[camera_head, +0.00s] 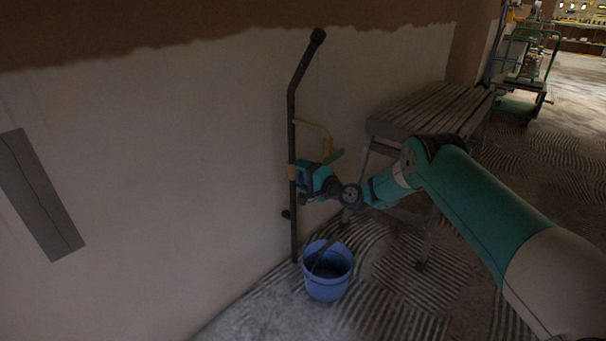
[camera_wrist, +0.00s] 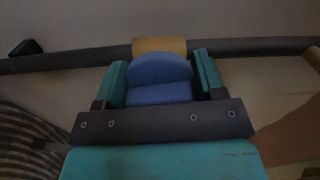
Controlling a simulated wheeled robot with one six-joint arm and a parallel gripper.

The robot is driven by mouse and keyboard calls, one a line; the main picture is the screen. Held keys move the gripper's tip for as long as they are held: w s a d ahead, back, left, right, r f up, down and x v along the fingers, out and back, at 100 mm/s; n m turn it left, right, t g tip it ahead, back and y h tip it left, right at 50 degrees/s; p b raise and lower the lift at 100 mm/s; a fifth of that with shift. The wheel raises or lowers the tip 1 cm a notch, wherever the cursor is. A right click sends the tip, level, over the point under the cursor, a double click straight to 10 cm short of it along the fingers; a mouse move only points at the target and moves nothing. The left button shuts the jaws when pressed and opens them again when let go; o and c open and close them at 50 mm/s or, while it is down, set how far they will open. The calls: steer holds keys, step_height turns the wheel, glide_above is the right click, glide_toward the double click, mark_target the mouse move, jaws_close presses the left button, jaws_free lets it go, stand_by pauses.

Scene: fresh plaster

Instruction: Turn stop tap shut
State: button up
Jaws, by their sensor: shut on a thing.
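The stop tap has a blue handle (camera_wrist: 160,78) and a yellow-brown body (camera_wrist: 158,45) on a dark upright pipe (camera_head: 292,130) against the wall. In the wrist view the pipe runs across the picture. My gripper (camera_wrist: 163,80) has its two teal fingers on either side of the blue handle and is shut on it. In the head view my gripper (camera_head: 312,178) is at the pipe, above the bucket, and partly hides the tap. The lower part of the handle is hidden by the gripper's dark bar in the wrist view.
A blue bucket (camera_head: 327,285) stands on the ridged floor below the tap. A slatted bench (camera_head: 430,108) stands right of the pipe, behind my arm. A green trolley (camera_head: 525,75) stands far right.

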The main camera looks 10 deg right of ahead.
steer(key=shift+d+m, duration=0.1)
steer(key=shift+m, duration=0.5)
steer(key=o, duration=0.8)
steer(key=shift+o, duration=0.2)
steer(key=p+v, duration=1.7)
steer(key=p, duration=0.3)
steer(key=shift+s+d, duration=0.1)
steer(key=shift+d, duration=0.05)
